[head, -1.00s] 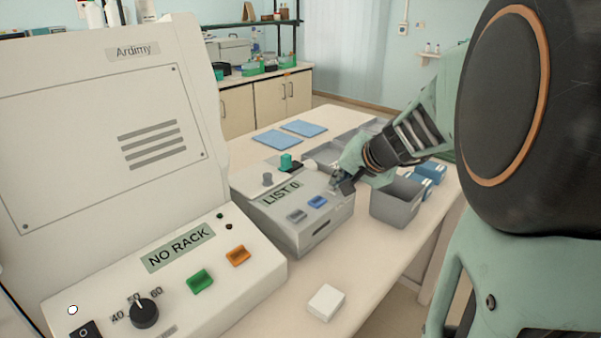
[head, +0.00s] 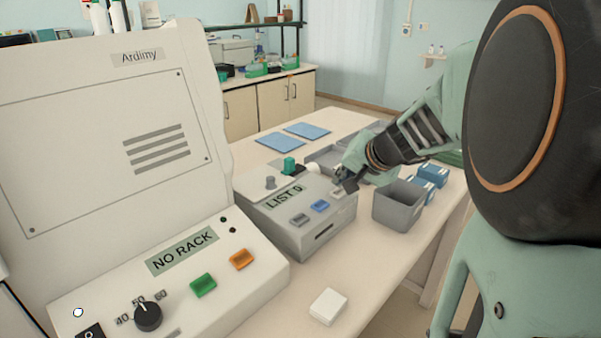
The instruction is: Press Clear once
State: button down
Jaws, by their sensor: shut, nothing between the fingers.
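A grey box-shaped device (head: 273,215) stands on the bench with a small display (head: 283,196) that appears to read "LIST 0". Its sloped top has a grey button (head: 300,220) and a blue button (head: 319,206). A pale patch, possibly another button, shows beside the fingertips. No button lettering is legible, so I cannot tell which is Clear. My gripper (head: 341,186) is shut and empty, pointing down at the right end of the device's panel. Whether its tips touch the panel is unclear, and they hide part of it.
A large cream machine (head: 110,130) reading "NO RACK" fills the left, with green (head: 203,285) and orange (head: 241,260) buttons. A grey open bin (head: 398,210) stands right of the device, close to my arm. A white block (head: 328,306) lies on the bench in front.

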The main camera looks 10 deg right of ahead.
aim_at(341, 193)
jog(key=shift+r+p, duration=1.9)
jog(key=shift+r, duration=0.7)
